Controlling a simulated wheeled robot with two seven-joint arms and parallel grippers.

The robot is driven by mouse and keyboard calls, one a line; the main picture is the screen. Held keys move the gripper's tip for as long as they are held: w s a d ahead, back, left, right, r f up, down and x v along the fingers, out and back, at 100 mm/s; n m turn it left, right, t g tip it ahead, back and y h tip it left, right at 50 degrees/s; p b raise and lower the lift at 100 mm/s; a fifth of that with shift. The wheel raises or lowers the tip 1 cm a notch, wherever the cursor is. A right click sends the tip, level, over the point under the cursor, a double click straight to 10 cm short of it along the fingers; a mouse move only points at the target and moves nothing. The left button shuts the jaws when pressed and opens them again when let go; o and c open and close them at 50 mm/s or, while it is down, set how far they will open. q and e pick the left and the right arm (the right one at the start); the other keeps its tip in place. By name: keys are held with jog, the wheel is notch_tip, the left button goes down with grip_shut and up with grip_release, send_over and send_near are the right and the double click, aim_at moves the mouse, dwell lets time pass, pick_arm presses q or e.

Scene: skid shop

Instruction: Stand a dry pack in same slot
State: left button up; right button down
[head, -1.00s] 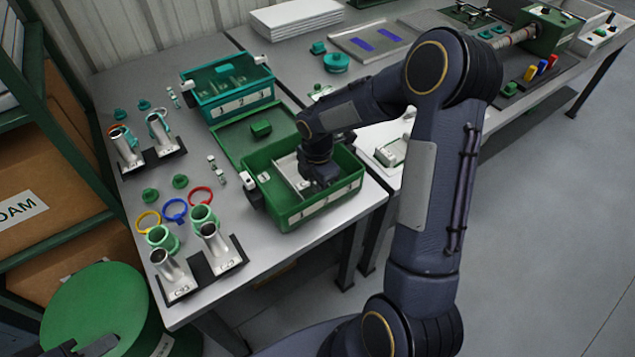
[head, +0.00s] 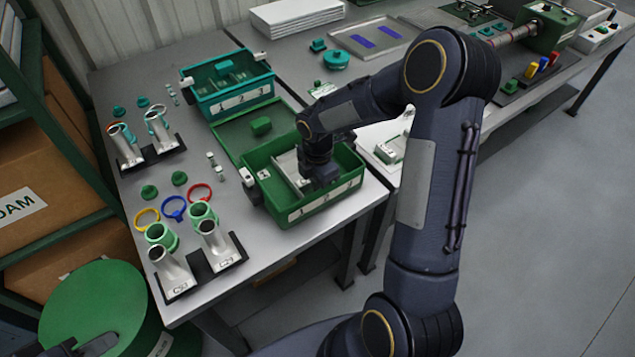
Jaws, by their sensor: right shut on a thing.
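The green crate (head: 268,205) stands on the near table with its lid (head: 232,131) folded open behind it. Its front carries numbered white labels. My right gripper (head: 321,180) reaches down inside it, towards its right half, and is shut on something. The gripper's own body hides the held thing, so I cannot make out a dry pack or which slot it is over. A pale divided insert (head: 286,165) shows to the gripper's left. A dark part at the lower left edge, over the green drum, appears to be my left gripper (head: 88,345); its jaws are unclear.
A teal crate (head: 212,102) stands behind. Metal pipe fittings (head: 207,237), coloured rings (head: 174,207), green caps (head: 149,192) and small white-and-green pieces (head: 219,174) lie left of the green crate. A shelf of boxes (head: 40,170) and a green drum (head: 100,305) bound the left.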

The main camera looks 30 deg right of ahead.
jog(key=shift+f, duration=0.2)
jog(key=shift+f+b, duration=0.3)
jog(key=shift+b, duration=0.05)
jog(key=shift+f, duration=0.1)
dwell(0.5)
jog(key=c, duration=1.3)
grip_release()
jog(key=shift+o, duration=0.3)
jog(key=shift+s+f, duration=0.1)
